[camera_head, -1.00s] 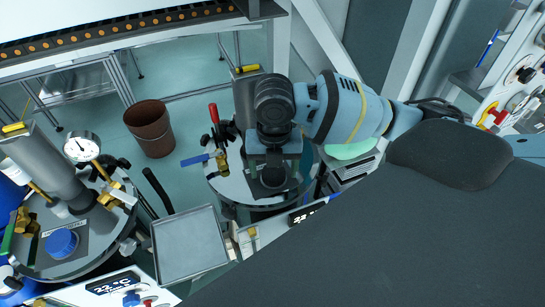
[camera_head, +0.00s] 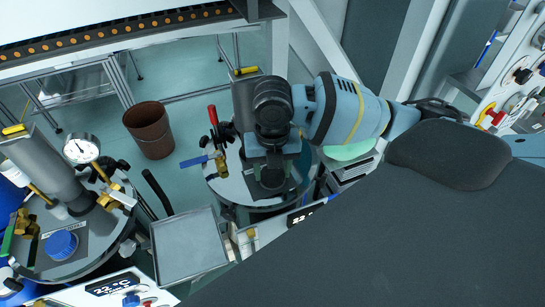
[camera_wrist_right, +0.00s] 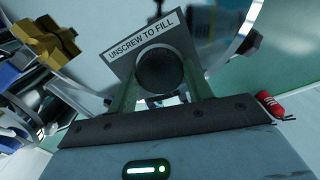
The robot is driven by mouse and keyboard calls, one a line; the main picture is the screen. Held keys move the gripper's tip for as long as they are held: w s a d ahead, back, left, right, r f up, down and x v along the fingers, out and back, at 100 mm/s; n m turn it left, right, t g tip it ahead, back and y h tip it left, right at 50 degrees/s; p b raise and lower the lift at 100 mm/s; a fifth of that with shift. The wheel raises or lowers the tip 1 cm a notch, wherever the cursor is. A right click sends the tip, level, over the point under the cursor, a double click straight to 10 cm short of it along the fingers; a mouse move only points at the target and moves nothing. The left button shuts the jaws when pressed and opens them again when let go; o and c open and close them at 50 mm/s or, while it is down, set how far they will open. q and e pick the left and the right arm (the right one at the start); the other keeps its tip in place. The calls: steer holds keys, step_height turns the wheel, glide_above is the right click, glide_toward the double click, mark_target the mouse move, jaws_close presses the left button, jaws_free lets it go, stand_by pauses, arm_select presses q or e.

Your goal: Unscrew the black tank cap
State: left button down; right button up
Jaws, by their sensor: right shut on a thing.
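The black tank cap (camera_head: 272,177) sits on top of the right-hand tank (camera_head: 230,185) in the head view. In the right wrist view the round, ridged cap (camera_wrist_right: 160,70) shows in front of a plate reading "UNSCREW TO FILL" (camera_wrist_right: 143,34). My right gripper (camera_head: 273,163) comes down over it from above. In the right wrist view its two fingers (camera_wrist_right: 162,88) stand on either side of the cap and are shut on it. The fingers partly hide the cap's sides. My left gripper is not in view.
A second tank with a blue cap (camera_head: 62,244) and a pressure gauge (camera_head: 81,149) stands at the left. An empty grey tray (camera_head: 189,246) lies between the tanks. A brown bin (camera_head: 149,130) stands behind.

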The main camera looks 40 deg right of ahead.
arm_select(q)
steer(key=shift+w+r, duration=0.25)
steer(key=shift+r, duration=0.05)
arm_select(e)
steer(key=shift+n, duration=1.1)
steer(key=shift+n, duration=1)
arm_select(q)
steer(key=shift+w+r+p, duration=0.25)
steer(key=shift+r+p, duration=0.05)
arm_select(e)
steer(key=shift+n, duration=0.7)
steer(key=shift+n, duration=0.8)
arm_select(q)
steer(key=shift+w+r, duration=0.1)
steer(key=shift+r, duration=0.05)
arm_select(e)
steer(key=shift+n, duration=1)
